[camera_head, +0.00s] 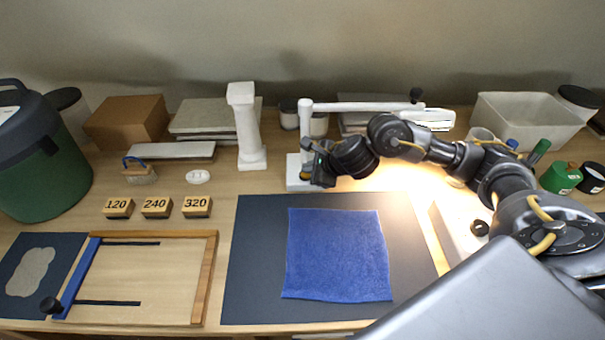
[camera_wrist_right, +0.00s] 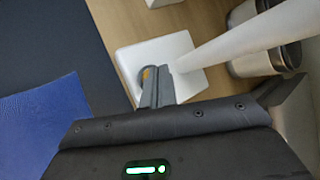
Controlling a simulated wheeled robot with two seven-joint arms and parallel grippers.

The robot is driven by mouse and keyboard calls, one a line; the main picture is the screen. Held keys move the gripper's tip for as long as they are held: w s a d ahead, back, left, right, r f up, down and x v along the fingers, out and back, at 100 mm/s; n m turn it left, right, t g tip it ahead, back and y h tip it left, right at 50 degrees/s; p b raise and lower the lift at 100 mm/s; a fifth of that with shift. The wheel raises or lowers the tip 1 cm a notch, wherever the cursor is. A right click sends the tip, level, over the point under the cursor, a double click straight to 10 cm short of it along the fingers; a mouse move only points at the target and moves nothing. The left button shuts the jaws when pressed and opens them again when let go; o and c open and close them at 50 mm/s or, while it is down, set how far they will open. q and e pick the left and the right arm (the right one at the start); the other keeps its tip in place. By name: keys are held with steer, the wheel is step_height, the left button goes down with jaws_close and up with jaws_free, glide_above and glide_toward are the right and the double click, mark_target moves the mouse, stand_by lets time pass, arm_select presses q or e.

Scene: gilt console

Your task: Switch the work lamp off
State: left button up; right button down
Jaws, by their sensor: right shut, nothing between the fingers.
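The white work lamp (camera_head: 362,106) stands at the back of the table, with a square base, an upright post and a jointed arm reaching right. It is lit: a bright warm glow falls on the table under its head (camera_head: 428,118). My right gripper (camera_head: 309,168) is shut and empty, low over the lamp's base (camera_head: 292,184). In the right wrist view, the shut fingertips (camera_wrist_right: 158,86) are right at a round grey knob with an orange part (camera_wrist_right: 146,74) on the base (camera_wrist_right: 190,82). The fingers partly hide the knob; I cannot tell if they touch it. My left gripper is out of view.
A white pillar (camera_head: 246,130) stands left of the lamp, and lidded jars (camera_head: 289,114) stand behind it. A blue cloth (camera_head: 336,255) lies on a dark mat (camera_head: 255,265) in front. A pale bin (camera_head: 525,118) is at the back right. Bare wood lies left of the base.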

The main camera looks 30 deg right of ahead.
mark_target(309, 175)
steer(key=shift+f, duration=0.15)
steer(key=shift+r+p, duration=0.55)
steer(key=shift+r, duration=0.4)
step_height(309, 175, up, 6)
steer(key=p, duration=0.4)
steer(key=shift+p, duration=0.35)
